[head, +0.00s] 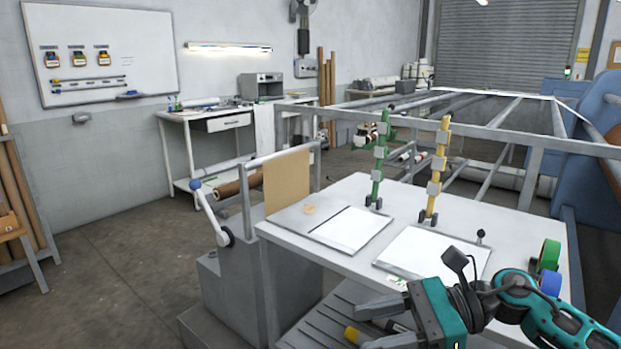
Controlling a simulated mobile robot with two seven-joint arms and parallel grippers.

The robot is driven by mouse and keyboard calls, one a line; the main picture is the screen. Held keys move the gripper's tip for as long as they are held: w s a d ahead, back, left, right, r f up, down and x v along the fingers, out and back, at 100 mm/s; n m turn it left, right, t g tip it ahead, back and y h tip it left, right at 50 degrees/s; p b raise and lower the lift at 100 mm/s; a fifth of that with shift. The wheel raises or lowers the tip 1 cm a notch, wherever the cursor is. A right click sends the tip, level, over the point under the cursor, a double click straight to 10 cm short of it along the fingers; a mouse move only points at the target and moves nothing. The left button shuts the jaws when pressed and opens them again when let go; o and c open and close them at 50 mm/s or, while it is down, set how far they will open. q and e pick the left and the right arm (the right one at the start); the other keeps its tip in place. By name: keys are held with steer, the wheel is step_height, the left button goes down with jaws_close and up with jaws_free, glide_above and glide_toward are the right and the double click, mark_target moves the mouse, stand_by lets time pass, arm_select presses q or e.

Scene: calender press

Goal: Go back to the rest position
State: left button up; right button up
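My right gripper (364,327) reaches in from the lower right, in front of the white table (285,229). Its two grey fingers point left and are spread apart, with the teal gripper body behind them. A yellow-ended dark tube (354,335) shows near the fingers. It seems to lie on the slatted shelf below, and I see no grip on it. My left gripper is not in view.
On the table stand a green post (378,165) and a yellow post (437,175) behind two white sheets (350,228). A grey machine with a lever (208,214) stands left of the table. A metal frame (480,132) lies behind.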

step_height(320, 180, down, 11)
steer(key=d+n+t+h, duration=0.2)
steer(key=n+t+h, duration=0.4)
steer(key=n+t, duration=1.9)
steer(key=s+d+f+m+g+h, duration=0.2)
steer(key=s+f+m+g+h, duration=0.1)
steer(key=s+f+g, duration=0.3)
steer(key=s+d+f+m+g+h, duration=0.3)
steer(key=s+f+g, duration=0.3)
steer(key=f+g, duration=0.2)
step_height(320, 180, down, 2)
steer(key=shift+s+f+h, duration=0.1)
steer(key=shift+s+h, duration=0.2)
steer(key=shift+h, duration=0.3)
steer(key=shift+d, duration=0.1)
